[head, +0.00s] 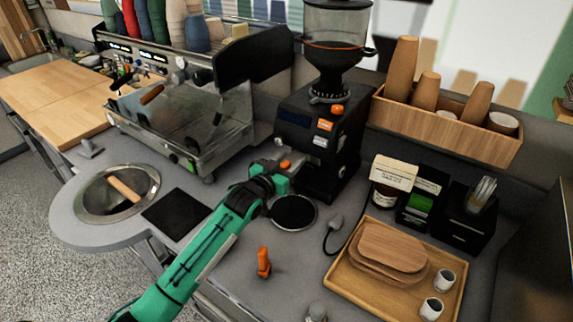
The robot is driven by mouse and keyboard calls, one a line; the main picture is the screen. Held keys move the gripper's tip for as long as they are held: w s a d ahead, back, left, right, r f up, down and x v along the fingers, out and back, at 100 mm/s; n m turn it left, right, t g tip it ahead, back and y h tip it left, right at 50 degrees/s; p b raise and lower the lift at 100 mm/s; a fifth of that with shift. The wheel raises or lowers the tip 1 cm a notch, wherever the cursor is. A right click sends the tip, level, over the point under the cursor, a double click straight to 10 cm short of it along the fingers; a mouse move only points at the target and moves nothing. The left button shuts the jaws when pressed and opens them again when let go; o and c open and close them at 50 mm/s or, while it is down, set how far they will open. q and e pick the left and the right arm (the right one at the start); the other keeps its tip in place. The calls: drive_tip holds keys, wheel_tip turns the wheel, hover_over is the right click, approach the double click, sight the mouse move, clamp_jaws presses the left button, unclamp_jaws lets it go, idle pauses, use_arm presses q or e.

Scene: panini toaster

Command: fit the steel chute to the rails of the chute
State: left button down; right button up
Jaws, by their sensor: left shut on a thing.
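My left gripper (284,168) reaches in from the lower left on its green arm. It is at the front left of the black coffee grinder (308,130), below the grinder's orange-lit buttons. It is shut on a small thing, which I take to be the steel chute. The gripper and its small size hide most of it. I cannot make out the rails or tell whether the chute touches them. My right gripper is not in view.
A round black disc (293,212) lies on the counter just below the gripper. An espresso machine (185,110) stands to the left. A wooden tray (446,299) with boards and two cups is at the lower right. An orange-handled tool (263,263) stands in front.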

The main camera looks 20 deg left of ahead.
use_arm(q)
drive_tip(key=shift+w, duration=0.2)
idle(0.5)
drive_tip(key=c, duration=0.7)
unclamp_jaws()
drive_tip(key=shift+s, duration=0.1)
drive_tip(key=shift+s+a+f, duration=0.1)
drive_tip(key=shift+s, duration=0.2)
drive_tip(key=b+v, duration=0.4)
drive_tip(key=v, duration=0.9)
drive_tip(key=shift+b, duration=0.35)
